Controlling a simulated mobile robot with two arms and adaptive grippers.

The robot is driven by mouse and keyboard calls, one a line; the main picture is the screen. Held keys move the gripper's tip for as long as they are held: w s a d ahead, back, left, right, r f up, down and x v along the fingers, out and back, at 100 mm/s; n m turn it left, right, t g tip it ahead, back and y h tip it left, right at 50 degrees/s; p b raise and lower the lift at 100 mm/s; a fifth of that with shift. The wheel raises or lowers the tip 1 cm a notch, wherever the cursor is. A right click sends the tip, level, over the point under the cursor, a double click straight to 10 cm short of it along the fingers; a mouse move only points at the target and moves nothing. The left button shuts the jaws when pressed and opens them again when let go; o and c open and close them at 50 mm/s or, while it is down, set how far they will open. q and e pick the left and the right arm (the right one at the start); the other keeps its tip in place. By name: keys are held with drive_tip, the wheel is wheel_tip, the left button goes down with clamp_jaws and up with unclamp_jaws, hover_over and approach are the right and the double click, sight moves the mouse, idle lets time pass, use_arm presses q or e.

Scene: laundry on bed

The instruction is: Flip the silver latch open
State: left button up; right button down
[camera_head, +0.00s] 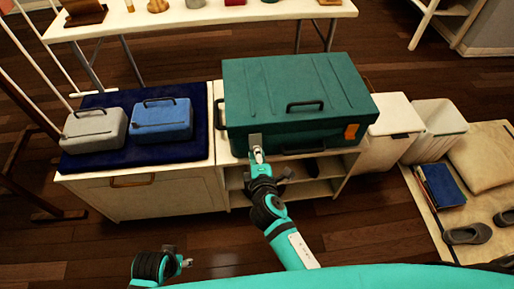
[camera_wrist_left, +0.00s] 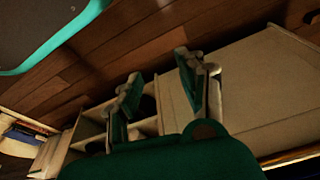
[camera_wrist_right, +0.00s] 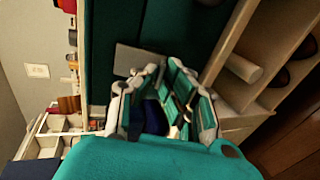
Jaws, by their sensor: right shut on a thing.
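A large teal box (camera_head: 295,95) with dark handles stands on the low cabinet. The silver latch (camera_head: 255,139) is on its front, toward the left. In the right wrist view a flat silver plate of the latch (camera_wrist_right: 128,58) lies against the dark teal face. My right gripper (camera_head: 259,155) is at the latch, with its fingers (camera_wrist_right: 166,92) closed on its lower part; the fingers hide the exact contact. My left gripper (camera_head: 184,263) is low at the front left, away from the box. In the left wrist view its fingers (camera_wrist_left: 160,72) are apart and empty.
An orange latch (camera_head: 351,131) is at the box's right front. A grey case (camera_head: 94,128) and a blue case (camera_head: 161,120) sit on navy cloth to the left. White bins (camera_head: 436,117) stand to the right. The floor in front is clear.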

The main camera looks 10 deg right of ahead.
use_arm(q)
wheel_tip(320, 180, down, 6)
drive_tip(key=s+p, duration=0.1)
drive_tip(key=s, duration=0.1)
drive_tip(key=shift+s+a+f, duration=0.15)
use_arm(e)
drive_tip(key=shift+s+r, duration=0.1)
drive_tip(key=c, duration=1.5)
unclamp_jaws()
drive_tip(key=shift+s, duration=0.1)
drive_tip(key=v, duration=1.1)
drive_tip(key=shift+s+r, duration=0.3)
drive_tip(key=shift+r, duration=0.1)
